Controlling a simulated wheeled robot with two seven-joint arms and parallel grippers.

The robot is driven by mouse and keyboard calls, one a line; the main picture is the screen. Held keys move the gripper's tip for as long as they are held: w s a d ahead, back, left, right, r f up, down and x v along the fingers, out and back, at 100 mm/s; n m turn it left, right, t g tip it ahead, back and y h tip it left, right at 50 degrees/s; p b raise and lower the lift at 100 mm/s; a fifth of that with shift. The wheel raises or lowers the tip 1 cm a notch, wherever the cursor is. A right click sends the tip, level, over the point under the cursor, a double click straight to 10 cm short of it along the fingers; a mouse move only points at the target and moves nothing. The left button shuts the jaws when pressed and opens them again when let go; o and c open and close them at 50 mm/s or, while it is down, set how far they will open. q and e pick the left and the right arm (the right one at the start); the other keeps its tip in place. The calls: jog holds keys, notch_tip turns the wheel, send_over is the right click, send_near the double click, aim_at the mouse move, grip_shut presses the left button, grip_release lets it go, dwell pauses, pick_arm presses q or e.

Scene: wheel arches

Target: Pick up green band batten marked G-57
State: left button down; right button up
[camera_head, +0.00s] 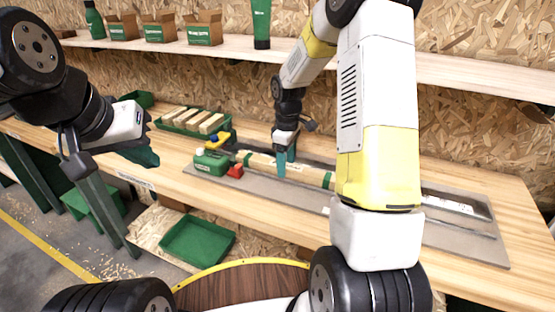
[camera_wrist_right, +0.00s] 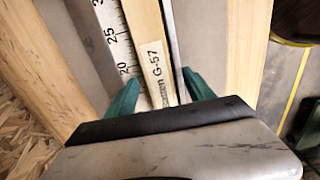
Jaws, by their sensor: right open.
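A pale wooden batten with green bands (camera_head: 262,162) lies along the grey metal fixture on the bench. In the right wrist view the batten (camera_wrist_right: 143,25) carries a white label reading G-57. My right gripper (camera_head: 286,159) is over the batten. Its teal fingertips (camera_wrist_right: 161,93) are open, one on each side of the batten, with visible gaps; I cannot tell how far down they reach. My left gripper (camera_head: 146,156) is off to the left, in front of the bench, away from the batten; its finger gap is not clear.
A measuring scale (camera_wrist_right: 112,35) runs beside the batten. A green clamp-like block (camera_head: 211,162) with a red part (camera_head: 235,171) sits at the fixture's left end. A green tray of wooden blocks (camera_head: 168,125) stands behind. An empty green bin (camera_head: 198,240) is below the bench.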

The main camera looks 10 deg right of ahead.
grip_shut()
jog(key=shift+r, duration=0.15)
